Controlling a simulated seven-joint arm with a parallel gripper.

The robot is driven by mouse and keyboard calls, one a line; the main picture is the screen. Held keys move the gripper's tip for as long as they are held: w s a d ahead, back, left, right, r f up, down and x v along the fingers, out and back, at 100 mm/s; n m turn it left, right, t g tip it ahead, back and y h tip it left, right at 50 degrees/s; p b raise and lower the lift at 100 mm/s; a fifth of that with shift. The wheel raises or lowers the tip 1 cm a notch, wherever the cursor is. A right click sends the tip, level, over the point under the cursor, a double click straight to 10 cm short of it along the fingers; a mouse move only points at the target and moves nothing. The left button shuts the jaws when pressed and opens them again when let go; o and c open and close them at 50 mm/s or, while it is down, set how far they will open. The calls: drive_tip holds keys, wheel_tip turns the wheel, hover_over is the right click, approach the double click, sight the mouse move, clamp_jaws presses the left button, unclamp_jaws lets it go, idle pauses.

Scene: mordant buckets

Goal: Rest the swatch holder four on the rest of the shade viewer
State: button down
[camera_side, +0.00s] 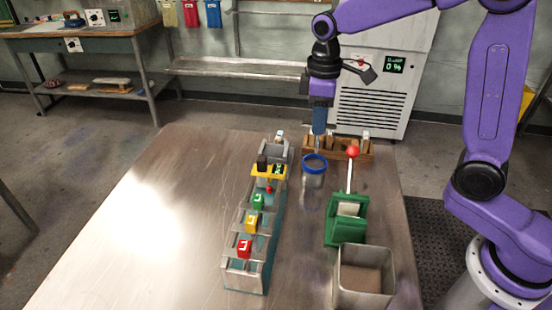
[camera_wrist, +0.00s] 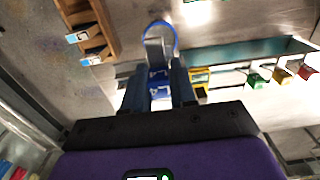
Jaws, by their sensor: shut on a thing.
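My gripper (camera_wrist: 158,92) is shut on a holder with a blue, white-marked block (camera_wrist: 158,74), which I take as swatch holder four. A pale grey part extends from it toward the blue-rimmed clear jar (camera_side: 314,166). In the side view my gripper (camera_side: 319,140) points down just above this jar; whether the holder's lower end is inside cannot be told. The jar's blue rim (camera_wrist: 174,38) also shows in the wrist view.
The long grey rack (camera_side: 243,278) has green (camera_side: 258,202), yellow (camera_side: 252,223) and red (camera_side: 245,248) marked blocks. A green stand (camera_side: 346,228) with a red-knobbed lever and an open metal bin (camera_side: 364,272) stand right. A wooden rack (camera_side: 312,146) is behind. The table's left is clear.

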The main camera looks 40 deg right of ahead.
drive_tip(key=shift+w, duration=0.1)
drive_tip(key=r, duration=0.2)
hover_over(277, 151)
drive_tip(key=s+a, duration=0.2)
drive_tip(key=shift+w+f, duration=0.2)
drive_tip(key=shift+f, duration=0.1)
drive_tip(key=shift+f, duration=5.3)
drive_tip(key=c, duration=0.8)
unclamp_jaws()
